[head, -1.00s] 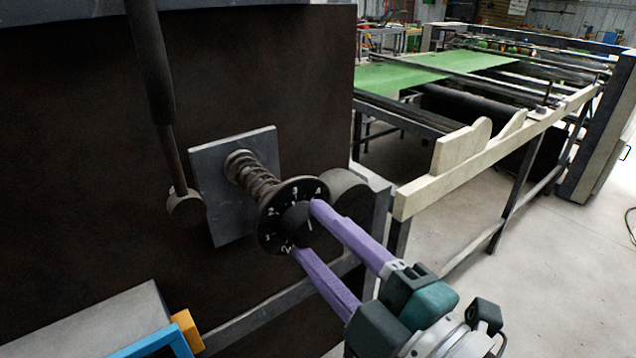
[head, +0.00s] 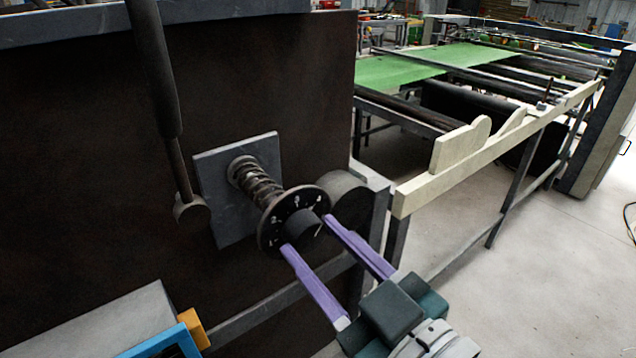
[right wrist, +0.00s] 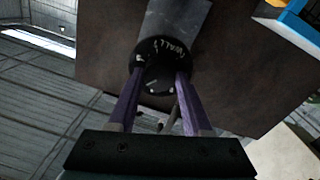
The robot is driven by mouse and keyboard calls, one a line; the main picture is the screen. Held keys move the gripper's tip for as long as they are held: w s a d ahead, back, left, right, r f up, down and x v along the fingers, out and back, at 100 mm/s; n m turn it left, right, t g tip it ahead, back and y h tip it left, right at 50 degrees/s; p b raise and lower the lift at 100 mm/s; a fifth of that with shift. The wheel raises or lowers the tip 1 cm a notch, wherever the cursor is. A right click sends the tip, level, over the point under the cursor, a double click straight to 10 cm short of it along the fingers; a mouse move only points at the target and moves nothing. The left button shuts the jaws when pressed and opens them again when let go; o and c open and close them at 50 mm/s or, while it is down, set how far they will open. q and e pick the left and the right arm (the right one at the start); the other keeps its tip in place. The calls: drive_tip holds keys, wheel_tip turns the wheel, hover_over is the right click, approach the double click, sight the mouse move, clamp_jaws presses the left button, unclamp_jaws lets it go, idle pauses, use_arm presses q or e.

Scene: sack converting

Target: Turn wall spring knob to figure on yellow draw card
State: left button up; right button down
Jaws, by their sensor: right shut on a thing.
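The spring knob is a dark round cap (head: 304,230) with a pale pointer line, in front of a black dial (head: 270,232) with white figures. A coiled spring (head: 259,186) joins the dial to a grey square plate (head: 222,205) on the dark wall. My right gripper (head: 308,234) has its two purple fingers shut on the knob's sides. In the right wrist view, the fingers (right wrist: 160,75) straddle the knob, with dial figures (right wrist: 170,51) above them. The figures are too small to read surely. I cannot make out a yellow draw card. My left gripper is out of view.
A dark lever (head: 157,80) hangs left of the plate. A dark round roller (head: 350,195) sits just behind the dial's right side. A blue frame with an orange block (head: 190,328) is at lower left. A cream rail (head: 480,165) and open floor lie right.

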drive_tip(key=shift+m, duration=0.8)
drive_tip(key=shift+c, duration=1.6)
unclamp_jaws()
drive_tip(key=v, duration=1)
drive_tip(key=shift+w+f, duration=0.1)
